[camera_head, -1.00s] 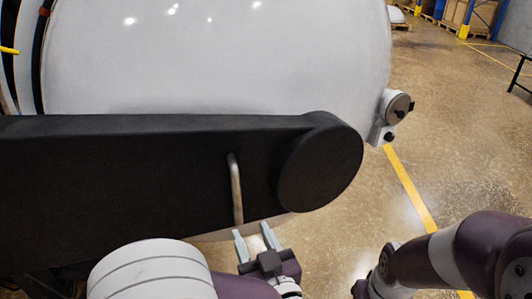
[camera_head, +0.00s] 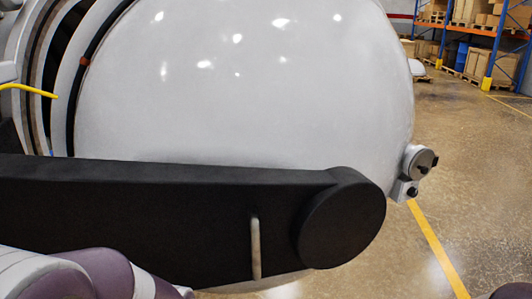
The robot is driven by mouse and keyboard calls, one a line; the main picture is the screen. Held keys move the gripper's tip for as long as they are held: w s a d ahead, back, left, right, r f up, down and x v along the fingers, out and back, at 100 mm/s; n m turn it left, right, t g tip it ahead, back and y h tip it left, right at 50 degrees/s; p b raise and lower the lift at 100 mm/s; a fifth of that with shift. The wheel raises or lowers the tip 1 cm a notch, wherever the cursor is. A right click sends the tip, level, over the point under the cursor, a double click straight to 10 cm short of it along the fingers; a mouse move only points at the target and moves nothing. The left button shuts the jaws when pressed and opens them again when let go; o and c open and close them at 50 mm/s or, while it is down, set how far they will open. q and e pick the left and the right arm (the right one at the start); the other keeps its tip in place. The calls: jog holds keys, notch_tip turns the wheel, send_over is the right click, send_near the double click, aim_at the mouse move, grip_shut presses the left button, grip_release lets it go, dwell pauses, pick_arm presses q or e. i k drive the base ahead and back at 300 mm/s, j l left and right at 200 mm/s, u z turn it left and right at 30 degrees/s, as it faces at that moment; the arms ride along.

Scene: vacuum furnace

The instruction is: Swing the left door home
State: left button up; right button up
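The left door is a large glossy white dome (camera_head: 250,90) that fills the middle of the head view. A thick black arm (camera_head: 150,205) with a round end (camera_head: 342,228) crosses in front of it. A thin metal handle (camera_head: 255,247) stands upright on the black arm's face. At the left a dark gap shows between the door's rim (camera_head: 95,55) and the ringed furnace body (camera_head: 35,75). Part of my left arm shows at the lower left, but its gripper is out of the picture. My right gripper is also out of view.
A round grey fitting (camera_head: 420,161) juts from the door's right side. A yellow bar (camera_head: 28,90) shows at the left. Open floor (camera_head: 480,190) with a yellow line (camera_head: 438,250) lies to the right. Shelving (camera_head: 470,40) with boxes stands behind.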

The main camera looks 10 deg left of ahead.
aim_at(218, 147)
jog(key=j+u, duration=0.1)
jog(key=u, duration=0.25)
jog(key=k+j+u, duration=0.1)
jog(key=u, duration=0.3)
jog(key=j+u, duration=0.1)
jog(key=u, duration=0.25)
jog(key=l, duration=1.6)
jog(key=i+l, duration=0.15)
jog(key=l, duration=1.45)
